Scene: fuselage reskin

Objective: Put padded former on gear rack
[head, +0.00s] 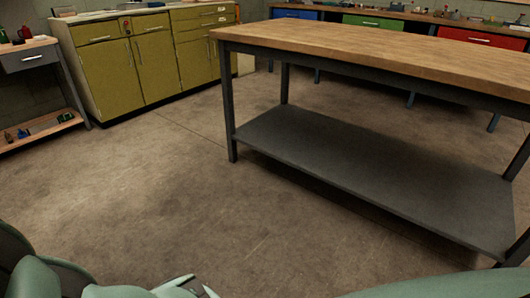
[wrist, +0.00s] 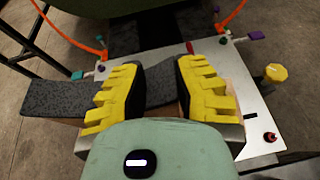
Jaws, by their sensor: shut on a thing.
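My gripper (wrist: 163,70) has two yellow, toothed fingers with dark inner pads. They are closed on the padded former (wrist: 58,98), a dark grey speckled, curved strip with some tan wood showing beneath it. The former sticks out to the left of the fingers; its middle shows between them, and part is hidden by the fingers and the wrist housing. In the head view, only pale green parts of my arm show along the bottom edge, and the former cannot be seen. I cannot make out a gear rack in either view.
A wood-topped workbench (head: 400,50) with a grey lower shelf (head: 370,165) stands at right. Olive cabinets (head: 130,70) and a small shelved stand (head: 38,60) are at back left. Open floor (head: 140,190) lies between. A pale plate (wrist: 258,115) with coloured knobs lies below the gripper.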

